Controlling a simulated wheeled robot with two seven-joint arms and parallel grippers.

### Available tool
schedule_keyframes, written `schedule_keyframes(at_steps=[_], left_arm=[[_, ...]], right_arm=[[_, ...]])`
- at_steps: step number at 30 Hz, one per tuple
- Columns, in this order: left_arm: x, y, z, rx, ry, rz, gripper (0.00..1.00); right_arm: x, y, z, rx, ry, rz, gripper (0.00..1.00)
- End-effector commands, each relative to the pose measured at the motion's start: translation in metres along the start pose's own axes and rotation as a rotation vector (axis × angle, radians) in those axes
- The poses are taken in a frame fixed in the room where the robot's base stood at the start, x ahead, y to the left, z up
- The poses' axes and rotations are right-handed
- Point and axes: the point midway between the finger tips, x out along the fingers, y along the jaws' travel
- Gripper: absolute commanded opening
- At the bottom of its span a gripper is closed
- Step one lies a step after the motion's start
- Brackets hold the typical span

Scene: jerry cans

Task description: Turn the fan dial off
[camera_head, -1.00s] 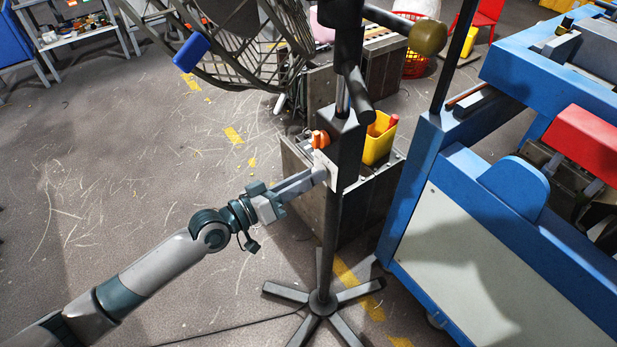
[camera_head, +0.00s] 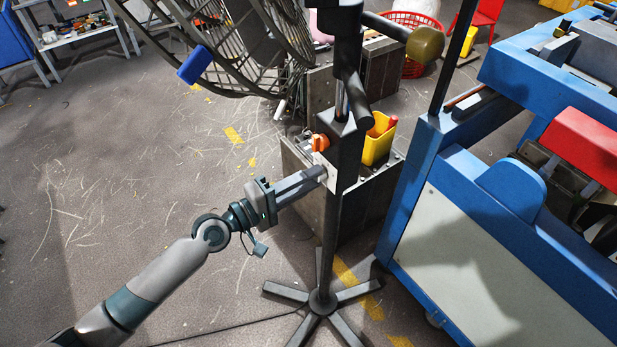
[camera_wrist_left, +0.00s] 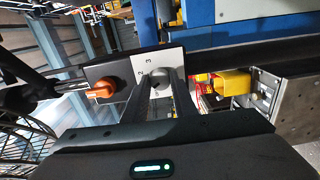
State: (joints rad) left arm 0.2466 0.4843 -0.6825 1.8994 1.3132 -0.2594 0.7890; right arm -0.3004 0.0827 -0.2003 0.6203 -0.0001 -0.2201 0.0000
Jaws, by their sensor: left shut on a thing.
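The black pedestal fan has its cage (camera_head: 235,45) at the top and a dark control box (camera_head: 347,140) on its pole. A white dial plate (camera_head: 331,172) is on the box's side. In the left wrist view the plate (camera_wrist_left: 172,58) shows the marks 2 and 3 and a grey round dial (camera_wrist_left: 158,76). My left gripper (camera_head: 320,176) reaches in from the left and its fingertips are at the plate. In the left wrist view its two fingers (camera_wrist_left: 160,85) are shut on the dial and partly hide it. An orange knob (camera_head: 320,142) sits beside the plate. My right gripper is not in view.
A yellow bin (camera_head: 378,145) stands on a grey metal box (camera_head: 372,205) behind the pole. A blue machine (camera_head: 400,200) stands close on the right. The fan's star foot (camera_head: 322,303) is on the floor. The floor at left is open.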

Motion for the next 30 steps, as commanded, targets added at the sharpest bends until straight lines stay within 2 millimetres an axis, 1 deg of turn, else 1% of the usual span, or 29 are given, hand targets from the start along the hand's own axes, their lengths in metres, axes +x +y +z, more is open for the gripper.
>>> schedule_keyframes(at_steps=[9,18,24,30], left_arm=[[0.0,0.002,0.0,-0.303,0.001,-0.001,0.02],[0.0,0.001,-0.001,-0.54,0.002,-0.001,0.02],[-0.001,0.0,-0.001,-0.633,0.002,-0.001,0.02],[-0.001,-0.001,-0.001,-0.67,0.002,-0.002,0.02]], right_arm=[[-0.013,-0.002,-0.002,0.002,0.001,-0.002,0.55],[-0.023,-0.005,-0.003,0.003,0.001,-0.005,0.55],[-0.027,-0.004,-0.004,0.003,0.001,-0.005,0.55],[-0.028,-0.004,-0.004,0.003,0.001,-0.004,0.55]])
